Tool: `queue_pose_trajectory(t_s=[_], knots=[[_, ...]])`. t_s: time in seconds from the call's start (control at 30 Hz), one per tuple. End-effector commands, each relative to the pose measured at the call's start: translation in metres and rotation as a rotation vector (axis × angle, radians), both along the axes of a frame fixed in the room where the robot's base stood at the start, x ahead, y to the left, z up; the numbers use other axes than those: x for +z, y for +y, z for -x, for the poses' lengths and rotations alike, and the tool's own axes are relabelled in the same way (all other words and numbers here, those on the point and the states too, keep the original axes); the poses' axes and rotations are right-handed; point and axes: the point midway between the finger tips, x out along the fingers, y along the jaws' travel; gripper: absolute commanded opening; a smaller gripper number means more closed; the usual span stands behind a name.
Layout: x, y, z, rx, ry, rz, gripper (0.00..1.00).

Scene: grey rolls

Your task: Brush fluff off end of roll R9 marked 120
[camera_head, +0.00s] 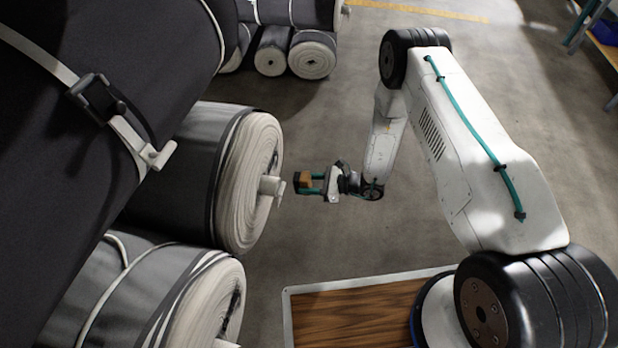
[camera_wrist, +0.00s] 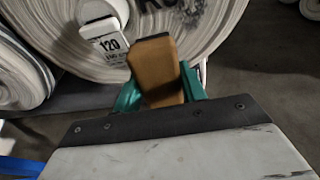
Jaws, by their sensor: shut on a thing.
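My gripper (camera_head: 312,183) has teal fingers and is shut on a brown block with a dark end, which looks like the brush (camera_head: 304,180). In the wrist view the brush (camera_wrist: 157,75) points at a roll end and hides part of it. That roll (camera_wrist: 225,28) has pale wound layers, a white core with a tag marked 120 (camera_wrist: 110,46), and dark letters cut off by the top edge. A grey smudge, possibly fluff, shows beside the letters. In the head view the brush is just right of the middle roll's end (camera_head: 252,165) and its protruding core. I cannot tell whether it touches.
Another roll end (camera_head: 215,300) lies below, and a large dark strapped roll (camera_head: 60,130) lies above at left. More rolls (camera_head: 312,57) are stacked at the back. A wood-topped platform (camera_head: 350,310) is at the bottom. Open floor (camera_head: 320,235) lies around my gripper.

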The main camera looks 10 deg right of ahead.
Motion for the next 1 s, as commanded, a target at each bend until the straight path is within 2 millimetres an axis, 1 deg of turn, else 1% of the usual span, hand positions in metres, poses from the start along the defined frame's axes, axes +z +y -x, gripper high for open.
queue_pose_trajectory(t_s=[0.03,0.1,0.27,0.7,0.83,1.0], knots=[[0.004,-0.001,-0.006,-0.025,-0.01,-0.038,0.23],[0.009,-0.002,-0.011,-0.046,-0.024,-0.077,0.23],[0.013,0.003,-0.016,-0.058,-0.034,-0.107,0.23],[0.013,0.043,-0.03,-0.056,-0.034,-0.105,0.23],[0.013,0.05,-0.033,-0.057,-0.035,-0.105,0.23],[0.013,0.054,-0.035,-0.057,-0.033,-0.104,0.23]])
